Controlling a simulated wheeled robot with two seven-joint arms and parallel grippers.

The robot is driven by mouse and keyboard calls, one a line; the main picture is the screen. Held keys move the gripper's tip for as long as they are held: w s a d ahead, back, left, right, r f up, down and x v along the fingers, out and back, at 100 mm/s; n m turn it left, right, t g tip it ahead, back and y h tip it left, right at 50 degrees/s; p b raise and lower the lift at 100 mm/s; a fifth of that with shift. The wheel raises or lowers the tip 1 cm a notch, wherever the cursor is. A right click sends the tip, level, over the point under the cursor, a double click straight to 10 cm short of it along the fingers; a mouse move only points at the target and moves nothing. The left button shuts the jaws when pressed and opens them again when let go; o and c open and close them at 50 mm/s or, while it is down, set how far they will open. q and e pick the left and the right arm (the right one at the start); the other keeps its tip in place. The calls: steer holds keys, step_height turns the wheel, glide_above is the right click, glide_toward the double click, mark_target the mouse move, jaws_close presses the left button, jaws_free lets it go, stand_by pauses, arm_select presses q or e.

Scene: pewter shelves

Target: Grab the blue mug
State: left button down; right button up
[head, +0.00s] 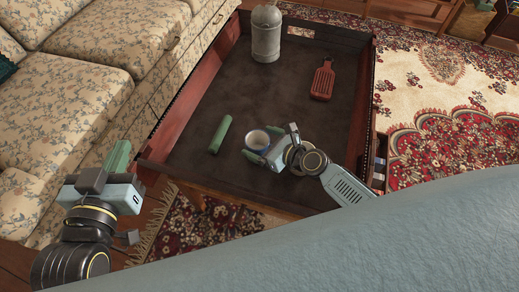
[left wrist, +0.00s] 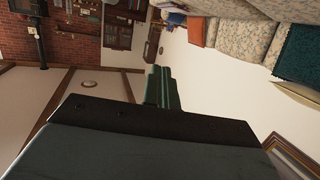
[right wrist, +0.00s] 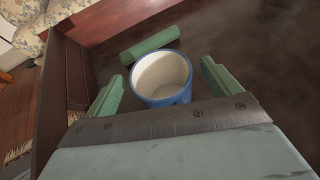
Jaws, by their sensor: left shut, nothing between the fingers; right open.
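The blue mug (head: 257,139) stands upright on the dark tray-like table top, in the lower middle of the head view. In the right wrist view the mug (right wrist: 162,77) shows its white inside and blue outer wall. My right gripper (right wrist: 160,82) is open, with one green finger on each side of the mug; I cannot tell whether either touches it. In the head view my right gripper (head: 268,151) is beside the mug and partly covers it. My left gripper (head: 118,158) is shut and empty, left of the table; its green fingers (left wrist: 162,88) are together in the left wrist view.
A green cylinder (head: 220,134) lies left of the mug. A red grater-like object (head: 322,80) and a grey bottle-shaped container (head: 266,34) are further back. The table has a raised reddish rim (head: 196,95). A floral sofa (head: 85,75) stands at the left.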

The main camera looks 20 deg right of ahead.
steer(key=shift+x, duration=0.95)
steer(key=c, duration=1.3)
arm_select(q)
steer(key=r, duration=0.1)
steer(key=r+t, duration=0.1)
steer(key=r, duration=0.1)
steer(key=shift+w+d+t+h, duration=0.2)
steer(key=shift+d+t+h, duration=0.15)
steer(key=shift+t+h, duration=0.05)
arm_select(e)
steer(key=shift+o, duration=0.2)
arm_select(q)
steer(key=shift+f, duration=0.1)
arm_select(e)
steer(key=shift+r, duration=0.1)
